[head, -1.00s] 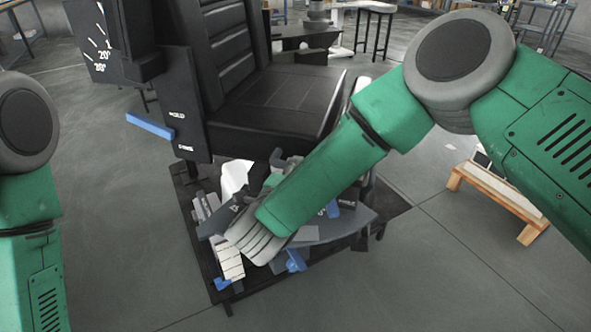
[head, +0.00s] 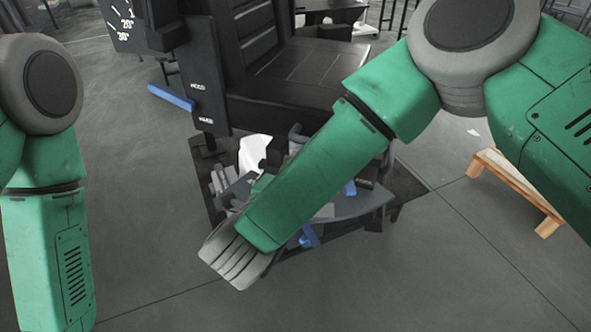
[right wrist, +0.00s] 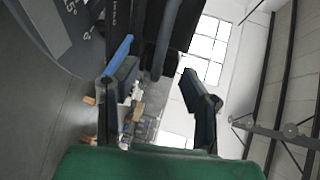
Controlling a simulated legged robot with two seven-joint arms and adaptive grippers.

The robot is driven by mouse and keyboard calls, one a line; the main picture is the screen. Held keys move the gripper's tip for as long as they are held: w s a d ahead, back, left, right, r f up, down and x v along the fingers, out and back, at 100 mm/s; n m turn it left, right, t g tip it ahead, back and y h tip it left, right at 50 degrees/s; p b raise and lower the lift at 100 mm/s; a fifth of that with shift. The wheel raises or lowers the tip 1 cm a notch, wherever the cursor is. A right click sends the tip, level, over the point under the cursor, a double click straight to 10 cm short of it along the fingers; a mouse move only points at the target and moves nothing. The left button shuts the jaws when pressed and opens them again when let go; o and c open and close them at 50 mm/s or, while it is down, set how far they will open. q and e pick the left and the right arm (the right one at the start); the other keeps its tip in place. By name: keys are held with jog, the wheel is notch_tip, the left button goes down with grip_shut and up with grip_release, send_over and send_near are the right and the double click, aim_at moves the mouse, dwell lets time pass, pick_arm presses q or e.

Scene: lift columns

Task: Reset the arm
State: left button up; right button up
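My right arm (head: 320,175) is green with grey joints and crosses the head view from the right, its grey wrist joint (head: 237,258) low near the middle. In the right wrist view my right gripper (right wrist: 153,92) has its two dark fingers well apart, with nothing visibly held between them. I cannot clearly make out this gripper in the head view. My left arm (head: 45,190) hangs down along the left edge of the head view; its gripper is outside the picture.
A black padded chair (head: 290,70) on a dark base stands ahead, close behind my right arm. A blue lever (head: 171,97) sticks out from its side panel. A low wooden-legged stand (head: 517,190) is at the right. Grey floor is open at lower right.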

jog(key=shift+a, duration=0.25)
jog(key=s+d+f+n+g+y+p, duration=0.1)
jog(key=s+d+f+n+g+y, duration=0.25)
jog(key=f+n, duration=0.5)
jog(key=s+d+f+n+g+y+p, duration=0.1)
jog(key=s+d+f+n+y, duration=0.2)
jog(key=s+d+f+n, duration=0.35)
jog(key=s+d+f+n+g, duration=0.3)
jog(key=s+d+n+g, duration=0.1)
jog(key=s+d, duration=0.4)
jog(key=s+d+f+n+g, duration=0.3)
jog(key=s+d, duration=0.4)
jog(key=s, duration=0.3)
jog(key=shift+s+d+f+n+g+p, duration=0.15)
jog(key=shift+s+d+n+g+p, duration=0.25)
jog(key=shift+n+g, duration=0.5)
jog(key=shift+w, duration=0.15)
